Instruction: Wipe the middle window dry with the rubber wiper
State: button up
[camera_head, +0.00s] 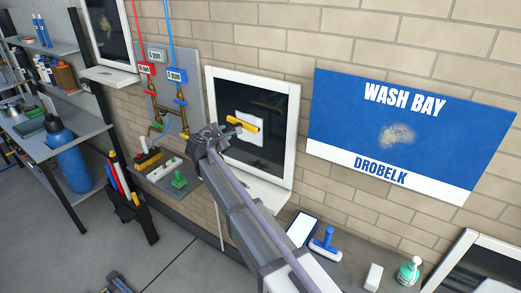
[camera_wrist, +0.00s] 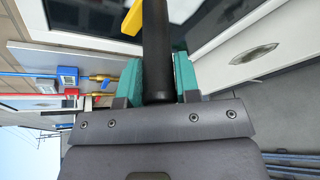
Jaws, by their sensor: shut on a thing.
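The middle window (camera_head: 270,148) has a white frame and dark glass with a pale rectangular patch behind the tool. Its frame and glass also show at the top of the wrist view (camera_wrist: 212,22). My gripper (camera_head: 229,127) is in front of this window. Its teal fingers (camera_wrist: 158,82) are shut on the black handle (camera_wrist: 155,45) of a tool with a yellow head (camera_head: 243,124), which looks like the wiper. The head is in front of the pale patch; I cannot tell whether it touches the glass. A yellow part shows at the top of the wrist view (camera_wrist: 131,18).
A panel with red and blue hoses (camera_head: 165,85) and a small shelf (camera_head: 170,178) are left of the window. A blue sign (camera_head: 410,130) hangs right.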

aim_at(232, 121)
jog(key=shift+n+t+y, duration=0.3)
jog(key=shift+w+d+r, duration=0.2)
jog(key=shift+w, duration=0.7)
jog(key=shift+w+d+r, duration=0.15)
jog(key=shift+w, duration=0.7)
jog(key=shift+w+d+r, duration=0.2)
jog(key=shift+w, duration=0.7)
jog(key=shift+w+d, duration=0.55)
jog(key=shift+w, duration=0.2)
jog(key=shift+f+b, duration=1.65)
jog(key=shift+f+b, duration=1.6)
jog(key=shift+f+b, duration=1.6)
jog(key=shift+f, duration=0.05)
jog(key=shift+c, duration=0.2)
